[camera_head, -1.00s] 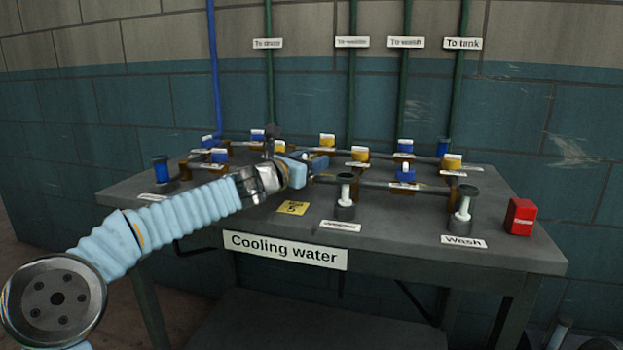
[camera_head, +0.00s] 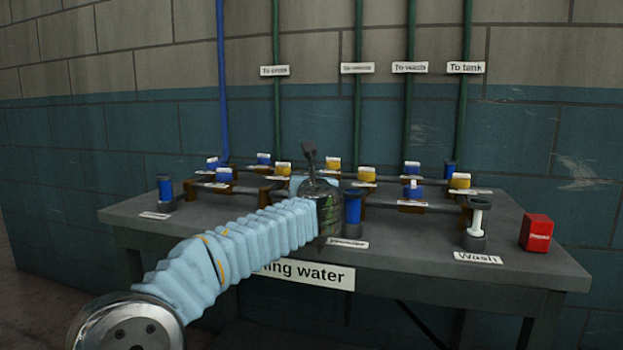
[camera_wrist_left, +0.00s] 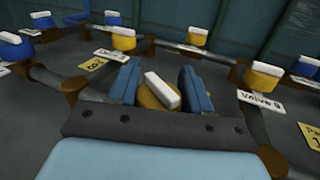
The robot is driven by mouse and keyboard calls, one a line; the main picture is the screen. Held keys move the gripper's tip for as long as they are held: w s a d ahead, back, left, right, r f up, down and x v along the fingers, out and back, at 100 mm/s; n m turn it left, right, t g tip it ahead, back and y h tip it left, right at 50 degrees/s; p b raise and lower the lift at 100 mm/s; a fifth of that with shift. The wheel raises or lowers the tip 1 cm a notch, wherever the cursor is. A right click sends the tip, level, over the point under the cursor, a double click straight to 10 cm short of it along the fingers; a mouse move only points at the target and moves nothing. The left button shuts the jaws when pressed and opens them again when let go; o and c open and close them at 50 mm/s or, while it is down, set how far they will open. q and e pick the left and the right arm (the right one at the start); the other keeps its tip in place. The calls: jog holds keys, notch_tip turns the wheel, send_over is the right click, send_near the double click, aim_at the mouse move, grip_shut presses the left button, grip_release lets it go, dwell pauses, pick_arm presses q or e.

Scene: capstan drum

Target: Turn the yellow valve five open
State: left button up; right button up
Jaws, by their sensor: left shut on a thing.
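A yellow valve with a white bar handle (camera_wrist_left: 162,91) sits between the blue fingers of my left gripper (camera_wrist_left: 160,84) in the left wrist view. The fingers are shut on it, one at each side. The white bar lies slanted, upper left to lower right. In the head view my left gripper and this valve are mostly hidden behind my wrist. A label beside the pipe reads like "Valve 9" (camera_wrist_left: 262,103), though it is small and tilted. I cannot read a number on the gripped valve itself. My right gripper is not in view.
Other yellow valves (camera_head: 366,174) and blue valves (camera_head: 412,188) stand close by on the pipes. A blue upright cylinder (camera_head: 352,208) stands right of my wrist. A "Wash" cylinder (camera_head: 476,222) and a red box (camera_head: 536,232) are at the right of the grey table (camera_head: 400,262).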

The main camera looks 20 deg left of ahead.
pick_arm(q)
jog(key=shift+a+n+g+y, duration=0.1)
jog(key=shift+n+g+y, duration=0.2)
jog(key=shift+n+y, duration=0.35)
jog(key=o, duration=1)
jog(key=shift+c, duration=0.2)
jog(key=shift+r+p, duration=0.35)
jog(key=shift+p, duration=0.1)
notch_tip(320, 180, up, 3)
jog(key=shift+r+p, duration=0.1)
jog(key=shift+p, duration=0.65)
jog(key=s+d+r, duration=0.4)
jog(key=s+r, duration=0.5)
jog(key=s, duration=0.4)
jog(key=shift+s+p, duration=0.25)
jog(key=shift+p, duration=0.2)
